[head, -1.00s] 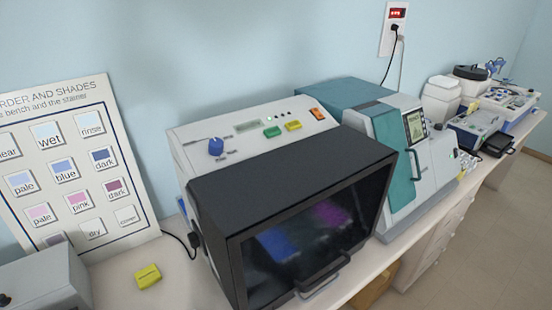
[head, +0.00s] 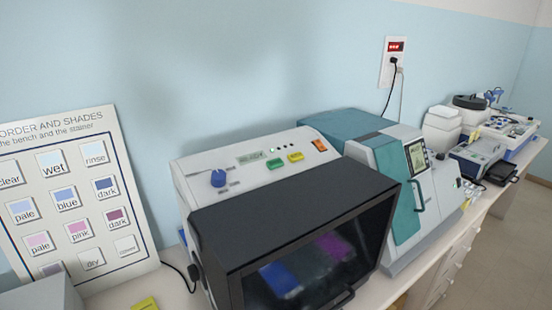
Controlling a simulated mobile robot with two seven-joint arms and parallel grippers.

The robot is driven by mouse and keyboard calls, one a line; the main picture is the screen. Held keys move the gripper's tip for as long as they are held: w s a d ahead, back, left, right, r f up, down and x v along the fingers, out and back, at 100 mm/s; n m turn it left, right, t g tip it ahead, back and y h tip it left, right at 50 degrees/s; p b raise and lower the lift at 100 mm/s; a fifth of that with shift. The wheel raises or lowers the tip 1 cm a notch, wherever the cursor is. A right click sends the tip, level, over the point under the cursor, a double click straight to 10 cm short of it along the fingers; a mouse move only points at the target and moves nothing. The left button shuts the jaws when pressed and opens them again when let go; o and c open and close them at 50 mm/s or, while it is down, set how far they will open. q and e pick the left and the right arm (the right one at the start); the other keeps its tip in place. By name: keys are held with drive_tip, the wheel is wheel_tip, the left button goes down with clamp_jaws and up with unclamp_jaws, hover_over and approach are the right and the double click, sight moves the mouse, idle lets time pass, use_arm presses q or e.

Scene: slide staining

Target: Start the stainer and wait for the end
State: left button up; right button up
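The stainer (head: 300,210) stands on the bench in the middle of the head view, a pale box with a large dark front cover that looks shut. Blue and purple shapes show dimly through its window (head: 310,262). On its top panel are a blue knob (head: 218,178), a small display (head: 250,158) whose text is too small to read, a green button (head: 274,163), a yellow button (head: 296,157) and an orange switch (head: 319,145). Neither of my grippers shows.
A teal and white machine (head: 400,185) with a small screen stands right of the stainer. A chart board (head: 75,195) of shades leans at the left. A yellow block (head: 145,303) lies at the bottom edge. A red-lit wall outlet (head: 396,60) and more equipment (head: 480,155) are further right.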

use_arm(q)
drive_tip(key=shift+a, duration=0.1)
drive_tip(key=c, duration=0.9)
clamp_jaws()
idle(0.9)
